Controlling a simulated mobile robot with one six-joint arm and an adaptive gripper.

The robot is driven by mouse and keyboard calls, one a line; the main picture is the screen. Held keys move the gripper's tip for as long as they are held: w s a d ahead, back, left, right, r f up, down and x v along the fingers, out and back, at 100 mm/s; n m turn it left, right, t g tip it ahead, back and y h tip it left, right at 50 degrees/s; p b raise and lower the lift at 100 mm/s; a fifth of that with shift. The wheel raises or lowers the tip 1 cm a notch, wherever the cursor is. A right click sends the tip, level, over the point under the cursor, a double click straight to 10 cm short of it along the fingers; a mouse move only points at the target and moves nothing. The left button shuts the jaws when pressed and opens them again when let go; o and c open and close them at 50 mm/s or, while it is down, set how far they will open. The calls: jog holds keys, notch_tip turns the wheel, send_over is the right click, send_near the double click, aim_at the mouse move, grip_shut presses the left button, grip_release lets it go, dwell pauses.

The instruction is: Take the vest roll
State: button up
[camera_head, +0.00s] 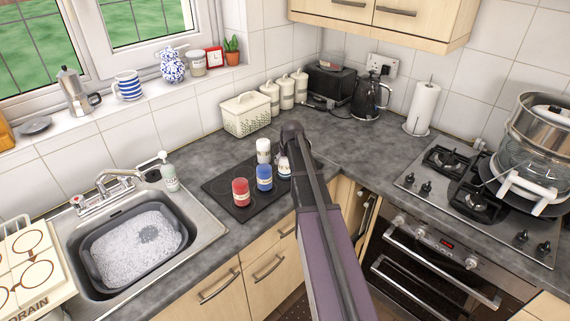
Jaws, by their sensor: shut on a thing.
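Several small upright rolls stand on a black mat (219,189) on the counter: a red one (240,193), a blue one (264,178) and a white one (263,151) behind it. Each has a pale band or label, too small to read, so I cannot tell which is the vest roll. Another white roll with a dark band (284,164) is at the mat's right side, partly hidden by my arm. My gripper (285,150) is over this roll and shut on it; its fingers are mostly hidden. I cannot tell whether the roll is clear of the mat.
A sink with a grey basin of suds (135,248) is at left, with a soap bottle (169,176) beside it. A cream bread bin (246,114), canisters, a black kettle (370,97) and a paper-towel roll (424,105) line the back. A hob (440,185) is at right.

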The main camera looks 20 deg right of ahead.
jog(key=shift+r, duration=0.1)
notch_tip(320, 180, up, 3)
jog(key=p, duration=0.3)
jog(key=shift+r, duration=0.15)
jog(key=s+d+r+p, duration=0.1)
jog(key=s+d+p, duration=0.1)
jog(key=s, duration=1.3)
jog(key=shift+s+d+r, duration=0.25)
jog(key=shift+s+d, duration=0.1)
jog(key=shift+d, duration=0.2)
jog(key=shift+r, duration=0.1)
notch_tip(320, 180, up, 8)
jog(key=p, duration=0.7)
jog(key=shift+f+p, duration=0.25)
jog(key=shift+p, duration=0.1)
